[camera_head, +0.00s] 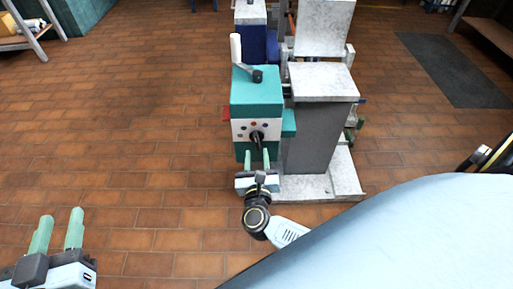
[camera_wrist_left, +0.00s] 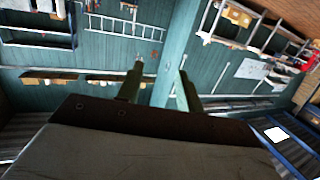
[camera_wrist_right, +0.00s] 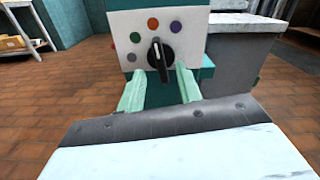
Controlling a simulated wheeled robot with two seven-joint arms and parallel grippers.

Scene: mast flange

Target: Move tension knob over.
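The tension knob (camera_head: 257,137) is black and sits on a white panel on the front of a teal machine (camera_head: 256,88). In the right wrist view the knob (camera_wrist_right: 160,57) has a pale pointer line near upright, and several coloured dots arc around it on the panel (camera_wrist_right: 195,22). My right gripper (camera_head: 257,154) is open in front of the panel. In its wrist view the knob shows between and beyond the two green fingertips (camera_wrist_right: 158,75); contact is not visible. My left gripper (camera_head: 58,222) is open and empty at the lower left, with its fingertips (camera_wrist_left: 160,67) apart, facing a distant wall.
A lever with a white handle (camera_head: 236,48) stands on top of the machine. A grey cabinet with a marbled top (camera_head: 325,85) stands right beside it on a pale base (camera_head: 345,180). The tiled floor (camera_head: 130,130) to the left is clear. A dark mat (camera_head: 455,68) lies at right.

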